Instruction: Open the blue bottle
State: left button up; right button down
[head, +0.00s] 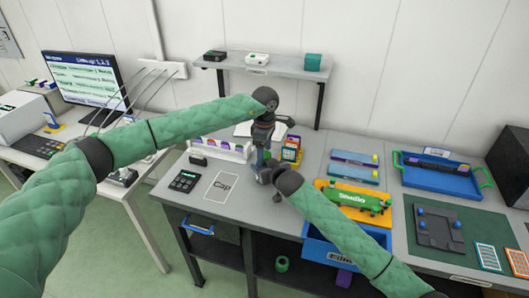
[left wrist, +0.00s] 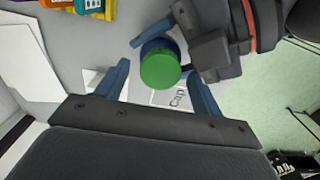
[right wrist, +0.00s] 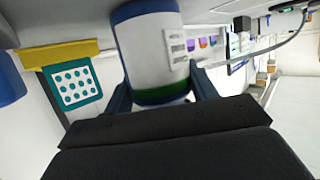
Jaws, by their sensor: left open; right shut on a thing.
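The bottle (right wrist: 150,55) has a white body with a dark blue end and a green band in the right wrist view. My right gripper (right wrist: 160,82) is shut on it. In the left wrist view the bottle's round green cap (left wrist: 160,70) faces the camera, with a dark blue rim behind it. My left gripper (left wrist: 157,78) is open, its two fingers on either side of the cap with gaps visible. In the head view my left gripper (head: 263,136) is above my right gripper (head: 264,170); they mostly hide the bottle.
A rectangle marked "Cap" (head: 222,187) is on the table, beside a dark keypad device (head: 185,181). A white rack (head: 218,150) with bottles stands behind. An orange tray (head: 350,203), a blue bin (head: 345,245) and a green mat (head: 460,235) are to the right.

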pick_arm(q)
notch_tip(320, 180, up, 4)
jog(key=shift+f, duration=0.2)
jog(key=r, duration=0.2)
jog(key=shift+w+d+r+m, duration=0.2)
jog(key=shift+d+r+m, duration=0.05)
jog(key=shift+r+m, duration=0.15)
jog(key=shift+s+a+r+m, duration=0.1)
jog(key=shift+r+m, duration=0.25)
jog(key=shift+m, duration=0.65)
jog(key=shift+s+a+f+m, duration=0.1)
jog(key=shift+a+m, duration=0.05)
jog(key=shift+m, duration=0.75)
jog(key=shift+f, duration=3.95)
jog(key=c, duration=1)
jog(key=shift+n, duration=1.7)
jog(key=shift+c, duration=0.2)
